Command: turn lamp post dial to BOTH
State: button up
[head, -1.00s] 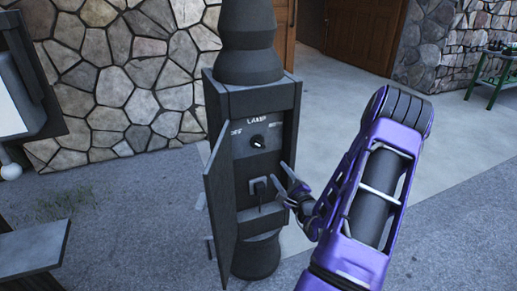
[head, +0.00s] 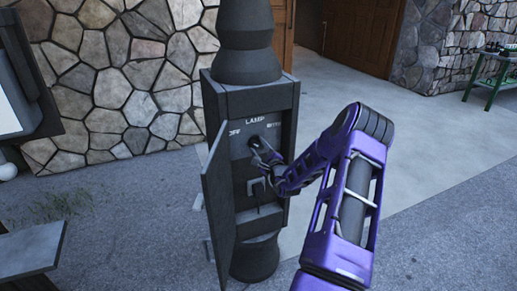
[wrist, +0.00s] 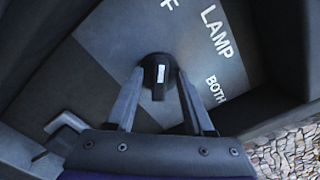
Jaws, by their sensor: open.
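The lamp post (head: 248,98) stands in the middle of the head view with its small door (head: 218,205) swung open to the left. Its inner panel carries the words OFF, LAMP and BOTH. The black dial shows clearly in the wrist view (wrist: 158,70), with a white mark on its knob. In the head view my gripper mostly covers the dial. My gripper (head: 260,145) is at the panel, and its two fingers (wrist: 158,98) are apart, one on each side of the dial's knob. I cannot tell whether they touch it.
A plug in a socket (head: 256,188) sits below the dial inside the box. The open door and the box's side walls are close around my gripper. A stone wall (head: 120,75) and wooden doors (head: 360,30) are behind. A green table (head: 495,75) stands far right.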

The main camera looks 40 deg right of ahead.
jog(key=shift+w, duration=0.1)
grip_shut()
jog(key=shift+m, duration=0.3)
jog(key=m+p, duration=0.2)
jog(key=m, duration=0.2)
jog(key=shift+d+r, duration=0.15)
jog(key=m+p, duration=0.2)
jog(key=m, duration=0.3)
jog(key=shift+d+m, duration=0.15)
jog(key=shift+m, duration=0.25)
jog(key=m+p, duration=0.2)
jog(key=m, duration=0.3)
jog(key=shift+d+m, duration=0.15)
jog(key=shift+m, duration=0.15)
jog(key=shift+f+m+p, duration=0.2)
jog(key=shift+m+p, duration=0.6)
jog(key=shift+m, duration=1.4)
